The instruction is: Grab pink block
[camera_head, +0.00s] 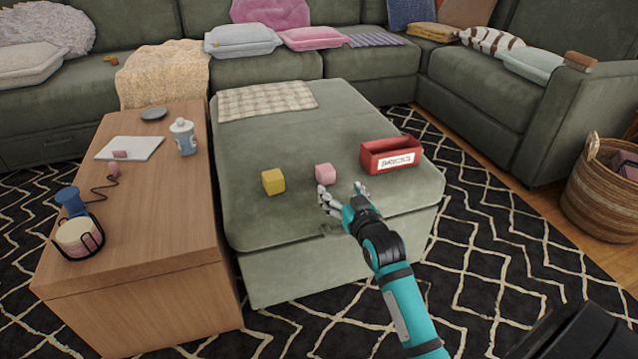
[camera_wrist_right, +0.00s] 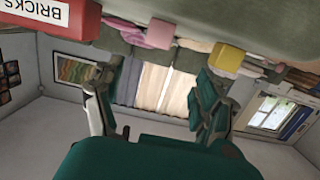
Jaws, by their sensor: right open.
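The pink block (camera_head: 325,173) sits on the green ottoman (camera_head: 290,226), right of the yellow block (camera_head: 273,181) and left of the red box (camera_head: 390,156). My right gripper (camera_head: 342,191) is open and empty, just in front of the pink block. Its fingers are spread, and the block lies a little beyond the left finger, apart from it as far as I can see. In the right wrist view the picture is upside down; the pink block (camera_wrist_right: 161,32) shows near the top, between the red box (camera_wrist_right: 70,16) and the yellow block (camera_wrist_right: 227,57). My left gripper is out of view.
A wooden table (camera_head: 170,190) stands left of the ottoman, holding a jar (camera_head: 183,137) and a corded item. A plaid cloth (camera_head: 266,100) covers the ottoman's back. A wicker basket (camera_head: 598,198) stands at the right. The ottoman's middle is clear.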

